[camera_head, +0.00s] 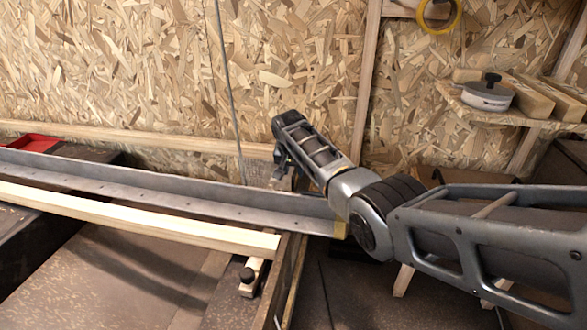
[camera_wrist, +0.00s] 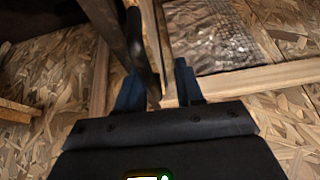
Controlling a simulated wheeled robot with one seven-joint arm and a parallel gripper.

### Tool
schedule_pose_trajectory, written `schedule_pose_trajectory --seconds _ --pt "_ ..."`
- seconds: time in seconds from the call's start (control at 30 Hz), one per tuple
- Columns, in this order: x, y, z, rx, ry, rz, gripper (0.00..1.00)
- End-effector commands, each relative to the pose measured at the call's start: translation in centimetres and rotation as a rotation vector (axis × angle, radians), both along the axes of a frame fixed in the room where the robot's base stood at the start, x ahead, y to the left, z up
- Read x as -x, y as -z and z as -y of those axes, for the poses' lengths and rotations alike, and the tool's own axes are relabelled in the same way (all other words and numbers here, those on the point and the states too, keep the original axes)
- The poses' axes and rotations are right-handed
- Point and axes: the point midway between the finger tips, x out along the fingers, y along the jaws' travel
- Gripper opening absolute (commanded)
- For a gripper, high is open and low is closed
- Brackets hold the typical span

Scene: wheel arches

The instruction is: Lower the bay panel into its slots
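My gripper (camera_wrist: 158,92) shows from the wrist with two blue fingers apart. A pale wooden strip (camera_wrist: 160,45) and a dark upright piece run into or behind the gap between them. I cannot tell whether the fingers touch either piece. In the head view my gripper (camera_head: 284,165) points down behind the long metal rail, its fingertips mostly hidden. No bay panel can be made out for sure. A thin wood-edged board (camera_head: 291,268) stands edge-on below the rail's right end, and it may be a panel. No slots can be made out.
A long grey metal angle rail (camera_head: 150,196) and a pale timber batten (camera_head: 130,217) cross the left side. Chipboard wall (camera_head: 160,60) closes the back.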

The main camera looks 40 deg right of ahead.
Motion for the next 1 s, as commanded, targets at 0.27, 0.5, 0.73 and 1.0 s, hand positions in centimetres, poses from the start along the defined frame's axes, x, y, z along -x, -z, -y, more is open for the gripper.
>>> schedule_pose_trajectory --seconds 0.27,0.5,0.73,1.0 --pt "2.8 0.5 -0.5 -0.02 0.017 -0.049 0.43" --pt "2.6 -4.5 -1.9 -0.009 0.007 -0.019 0.47" --pt "2.5 -7.0 -2.6 -0.001 0.001 -0.002 0.47" --pt "2.5 -7.4 -2.7 0.0 0.0 0.003 0.47"
